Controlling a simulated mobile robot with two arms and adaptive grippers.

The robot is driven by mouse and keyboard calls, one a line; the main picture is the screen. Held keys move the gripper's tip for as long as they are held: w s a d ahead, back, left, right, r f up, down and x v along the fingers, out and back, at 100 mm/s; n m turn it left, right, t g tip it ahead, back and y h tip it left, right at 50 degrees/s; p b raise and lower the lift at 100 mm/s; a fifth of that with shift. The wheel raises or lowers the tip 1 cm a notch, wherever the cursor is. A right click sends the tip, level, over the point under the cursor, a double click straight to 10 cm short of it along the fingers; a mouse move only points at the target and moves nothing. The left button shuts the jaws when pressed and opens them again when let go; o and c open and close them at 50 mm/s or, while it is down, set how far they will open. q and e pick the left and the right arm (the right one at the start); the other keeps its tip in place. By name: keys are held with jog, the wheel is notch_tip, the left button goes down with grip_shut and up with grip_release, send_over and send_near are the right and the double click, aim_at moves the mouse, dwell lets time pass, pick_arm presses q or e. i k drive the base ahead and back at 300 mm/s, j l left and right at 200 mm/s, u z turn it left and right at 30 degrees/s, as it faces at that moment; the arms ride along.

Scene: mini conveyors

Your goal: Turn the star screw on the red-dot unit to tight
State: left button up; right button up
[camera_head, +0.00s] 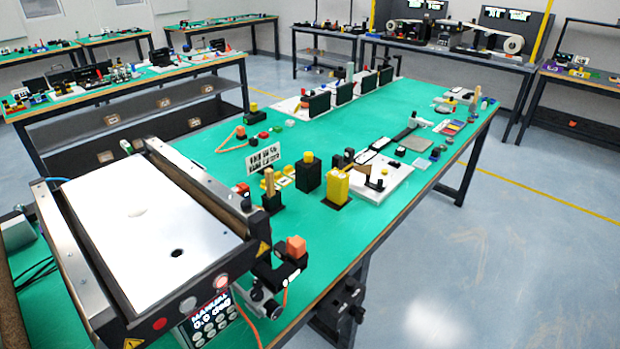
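A mini conveyor unit with a white top plate (140,225) stands at the near left of the green table. A small red dot (160,323) shows on its dark front end. A display (209,316) below that end reads "MANUAL 0.0 deg". A dark knob-like part (266,305) sits at the unit's front right corner; I cannot tell if it is the star screw or how tight it is. Another black knobbed part (348,300) shows below the table's edge. Neither of my grippers is in view.
An orange block (296,246) on a black bracket stands beside the unit. A yellow block (337,185), a black block (309,174) and a white board (383,181) stand farther back on the green table (215,148). The floor (500,250) to the right is clear.

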aim_at(257, 294)
jog(key=l+u, duration=0.35)
jog(key=k+l+u, duration=0.15)
jog(key=l+u, duration=0.25)
